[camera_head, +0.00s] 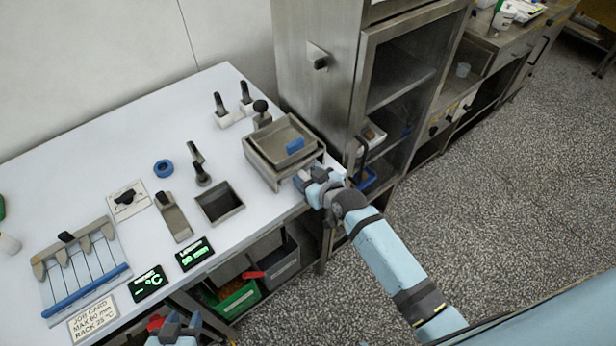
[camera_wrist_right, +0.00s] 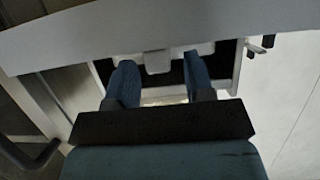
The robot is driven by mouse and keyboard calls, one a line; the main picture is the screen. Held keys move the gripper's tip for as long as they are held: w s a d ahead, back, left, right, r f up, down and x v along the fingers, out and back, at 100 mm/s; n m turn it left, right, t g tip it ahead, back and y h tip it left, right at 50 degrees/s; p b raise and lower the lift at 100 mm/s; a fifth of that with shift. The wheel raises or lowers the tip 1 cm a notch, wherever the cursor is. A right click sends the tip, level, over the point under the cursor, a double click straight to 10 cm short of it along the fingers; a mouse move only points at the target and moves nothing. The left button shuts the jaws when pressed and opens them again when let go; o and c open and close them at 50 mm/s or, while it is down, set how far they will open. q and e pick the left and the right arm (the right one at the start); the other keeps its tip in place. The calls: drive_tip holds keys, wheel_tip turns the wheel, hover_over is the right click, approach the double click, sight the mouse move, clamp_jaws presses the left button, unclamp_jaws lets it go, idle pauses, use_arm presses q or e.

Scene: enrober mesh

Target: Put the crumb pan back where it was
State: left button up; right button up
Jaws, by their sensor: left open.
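A metal unit (camera_head: 262,164) stands at the table's right end, with a shallow tray on top and a blue piece (camera_head: 294,146) in it. I cannot tell for sure which part is the crumb pan; a low pale edge shows at the unit's front, partly hidden by my right gripper (camera_head: 314,183). In the right wrist view, the right gripper's fingers (camera_wrist_right: 160,80) are apart, with a pale tab (camera_wrist_right: 157,62) beyond and between them and visible gaps beside it. My left gripper (camera_head: 176,325) is open at the table's front edge.
An open dark metal bin (camera_head: 219,204) stands left of the unit. Handled tools, a blue ring (camera_head: 163,168), a rack (camera_head: 85,275) and two displays share the table (camera_head: 130,130). A steel cabinet (camera_head: 318,95) stands close behind and right. Green and grey bins (camera_head: 236,299) sit underneath.

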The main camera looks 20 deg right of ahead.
drive_tip(key=shift+r, duration=0.1)
drive_tip(key=shift+r, duration=0.2)
drive_tip(key=v, duration=1.1)
drive_tip(key=s+f+g, duration=0.1)
drive_tip(key=s+f, duration=0.4)
drive_tip(key=s, duration=0.2)
drive_tip(key=s+f+m+h, duration=0.1)
drive_tip(key=s+f, duration=0.4)
drive_tip(key=s, duration=0.3)
drive_tip(key=shift+a+g, duration=0.35)
drive_tip(key=shift+g, duration=0.05)
wheel_tip(320, 180, up, 3)
drive_tip(key=shift+s+d+f+p, duration=0.1)
drive_tip(key=shift+d+f+p, duration=0.1)
drive_tip(key=shift+p, duration=1)
